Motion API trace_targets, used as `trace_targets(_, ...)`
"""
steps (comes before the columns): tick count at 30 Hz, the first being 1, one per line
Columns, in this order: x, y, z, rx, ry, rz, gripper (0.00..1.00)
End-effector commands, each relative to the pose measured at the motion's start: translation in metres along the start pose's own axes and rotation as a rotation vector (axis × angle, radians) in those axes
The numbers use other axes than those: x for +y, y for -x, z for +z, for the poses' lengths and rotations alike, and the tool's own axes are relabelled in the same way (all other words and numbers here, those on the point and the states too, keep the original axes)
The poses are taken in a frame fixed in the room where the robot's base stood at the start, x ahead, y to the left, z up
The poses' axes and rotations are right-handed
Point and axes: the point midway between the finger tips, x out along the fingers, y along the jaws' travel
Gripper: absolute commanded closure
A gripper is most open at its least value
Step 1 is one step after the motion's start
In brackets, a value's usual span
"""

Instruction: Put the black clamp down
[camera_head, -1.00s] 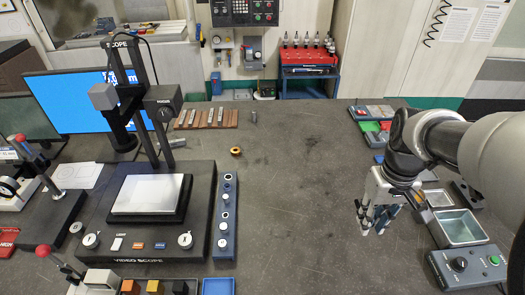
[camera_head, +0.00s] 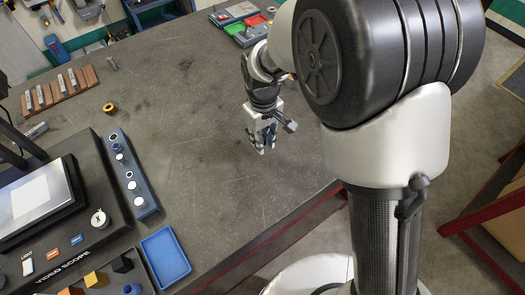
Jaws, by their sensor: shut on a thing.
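My gripper (camera_head: 262,146) points down over the right part of the dark grey workbench top (camera_head: 205,150), near its right edge. It is shut on a small dark piece (camera_head: 288,124), which sticks out to the right of the fingers. I take this for the black clamp, but it is small and mostly hidden by the fingers. I cannot tell whether it touches the bench top.
Bench top around the gripper is bare. An orange ring (camera_head: 109,107) and a wooden rack (camera_head: 60,90) lie to the left. A blue tray (camera_head: 165,257) and video scope (camera_head: 50,215) are front left.

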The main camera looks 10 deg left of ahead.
Motion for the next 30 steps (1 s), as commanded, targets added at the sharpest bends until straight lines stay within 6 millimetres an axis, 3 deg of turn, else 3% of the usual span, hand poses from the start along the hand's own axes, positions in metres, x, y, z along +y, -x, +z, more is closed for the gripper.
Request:
trace_targets(8, 0.0, -0.023, 0.0, -0.001, 0.0, 0.0, 1.0)
trace_targets(14, 0.0, -0.053, 0.0, -0.001, 0.0, 0.0, 1.0)
trace_targets(26, 0.0, -0.059, 0.0, 0.001, 0.0, 0.0, 1.0)
trace_targets(27, 0.0, -0.058, 0.0, 0.0, 0.0, 0.0, 0.78)
trace_targets(30, 0.0, -0.057, 0.0, 0.0, 0.0, 0.0, 0.71)
